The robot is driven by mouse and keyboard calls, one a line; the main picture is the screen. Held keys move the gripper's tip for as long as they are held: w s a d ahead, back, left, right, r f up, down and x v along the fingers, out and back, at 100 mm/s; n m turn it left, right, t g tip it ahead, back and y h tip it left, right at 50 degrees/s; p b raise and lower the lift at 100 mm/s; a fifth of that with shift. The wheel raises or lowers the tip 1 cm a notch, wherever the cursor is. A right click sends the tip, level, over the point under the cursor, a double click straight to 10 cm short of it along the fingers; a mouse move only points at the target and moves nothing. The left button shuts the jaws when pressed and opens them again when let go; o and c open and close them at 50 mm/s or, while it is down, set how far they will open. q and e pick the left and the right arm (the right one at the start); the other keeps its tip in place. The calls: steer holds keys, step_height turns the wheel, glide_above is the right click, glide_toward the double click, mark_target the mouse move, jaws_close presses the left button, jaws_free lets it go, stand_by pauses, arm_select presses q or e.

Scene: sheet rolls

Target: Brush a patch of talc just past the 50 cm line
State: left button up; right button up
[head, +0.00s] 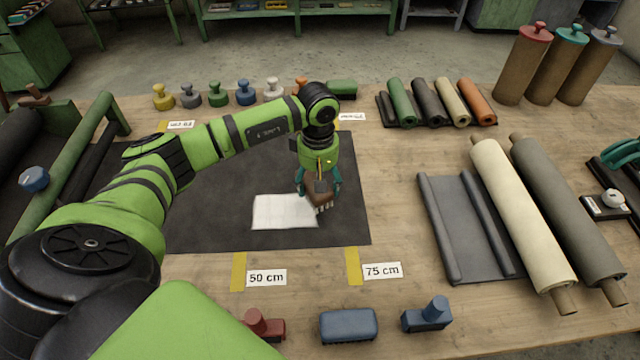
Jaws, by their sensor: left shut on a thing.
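A dark sheet (215,226) lies flat on the wooden table. A white talc patch (283,212) sits on it, just to the right of the yellow 50 cm tape mark (238,272) at the front edge. My left gripper (320,187) is shut on a brown brush (319,192) with pale bristles pointing down. The brush is at the right end of the white patch; whether the bristles touch the sheet is hard to tell. My left arm hides part of the sheet's far left. My right gripper is not in view.
A 75 cm tape mark (353,266) lies right of the 50 cm one. Coloured knobs (218,94) line the back. A grey sheet (462,228) and large rolls (522,226) lie right. A green-framed roller stand (62,180) is left.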

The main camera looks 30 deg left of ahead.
arm_select(q)
step_height(320, 180, up, 3)
steer(key=shift+w+d+f+p, duration=0.1)
steer(key=shift+w+p, duration=0.05)
steer(key=shift+p, duration=0.45)
steer(key=shift+r, duration=0.5)
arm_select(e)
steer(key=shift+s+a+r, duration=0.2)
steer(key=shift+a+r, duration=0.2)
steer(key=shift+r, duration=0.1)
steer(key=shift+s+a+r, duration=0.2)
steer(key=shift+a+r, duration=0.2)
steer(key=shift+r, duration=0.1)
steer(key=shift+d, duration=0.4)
